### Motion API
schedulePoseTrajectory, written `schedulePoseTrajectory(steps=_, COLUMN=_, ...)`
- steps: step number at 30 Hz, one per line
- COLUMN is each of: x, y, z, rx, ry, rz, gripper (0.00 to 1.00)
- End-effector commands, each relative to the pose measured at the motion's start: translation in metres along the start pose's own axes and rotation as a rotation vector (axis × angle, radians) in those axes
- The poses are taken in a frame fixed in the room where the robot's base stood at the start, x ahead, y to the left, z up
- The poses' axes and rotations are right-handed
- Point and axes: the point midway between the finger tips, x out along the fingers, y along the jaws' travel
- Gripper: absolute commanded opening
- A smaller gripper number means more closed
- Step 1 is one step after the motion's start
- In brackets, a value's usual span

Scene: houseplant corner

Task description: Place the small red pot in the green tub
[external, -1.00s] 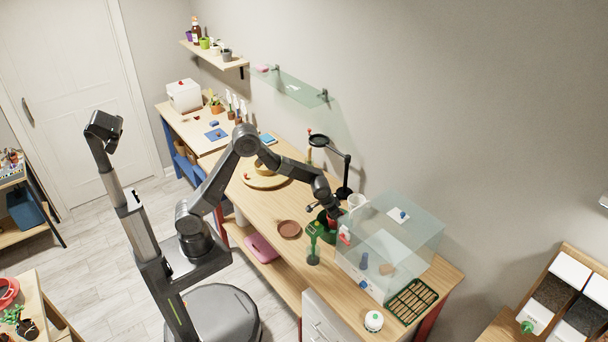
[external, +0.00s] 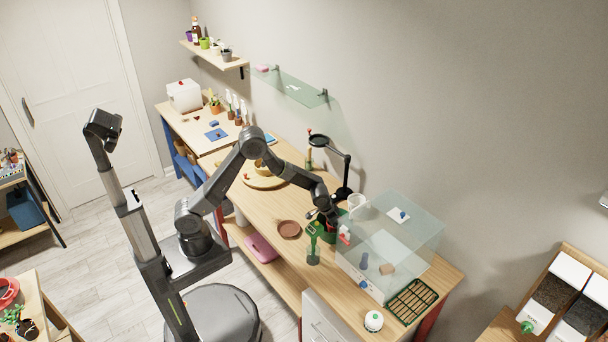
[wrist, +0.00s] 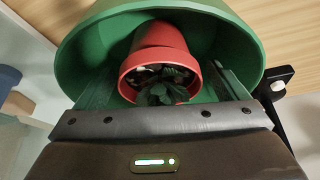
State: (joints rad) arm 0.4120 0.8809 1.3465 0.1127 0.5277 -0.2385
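The small red pot (wrist: 160,55) holds a dark leafy plant and lies inside the green tub (wrist: 85,45) in the wrist view. Its mouth faces my camera, so it looks tilted relative to the tub. My gripper (wrist: 160,75) reaches into the tub, with one finger on each side of the pot. The fingers stand apart, with narrow gaps seeming to show beside the pot's rim. In the external view my gripper (external: 334,214) is over the green tub (external: 326,231) on the bench, and the pot is hard to make out there.
A clear glass box (external: 400,235) stands close right of the tub. A black stand lamp (external: 345,170) and white mug (external: 357,203) are behind it.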

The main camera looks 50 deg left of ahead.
Motion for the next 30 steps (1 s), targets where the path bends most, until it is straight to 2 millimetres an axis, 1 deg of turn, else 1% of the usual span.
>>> schedulePoseTrajectory(steps=4, x=-0.001, y=0.0, z=-0.001, rx=0.0, ry=0.0, rz=0.0, gripper=0.93)
schedulePoseTrajectory(steps=8, x=-0.008, y=0.0, z=-0.002, rx=0.0, ry=0.002, rz=0.0, gripper=0.93)
schedulePoseTrajectory(steps=11, x=-0.021, y=0.0, z=-0.002, rx=0.0, ry=0.003, rz=0.0, gripper=0.93)
schedulePoseTrajectory(steps=21, x=-0.083, y=0.0, z=-0.001, rx=-0.001, ry=0.004, rz=0.001, gripper=0.93)
schedulePoseTrajectory(steps=24, x=-0.099, y=0.0, z=-0.001, rx=0.0, ry=0.003, rz=0.001, gripper=0.93)
schedulePoseTrajectory(steps=27, x=-0.111, y=0.0, z=-0.001, rx=0.0, ry=0.002, rz=0.001, gripper=0.93)
schedulePoseTrajectory(steps=30, x=-0.118, y=0.0, z=-0.001, rx=0.0, ry=0.001, rz=0.0, gripper=0.93)
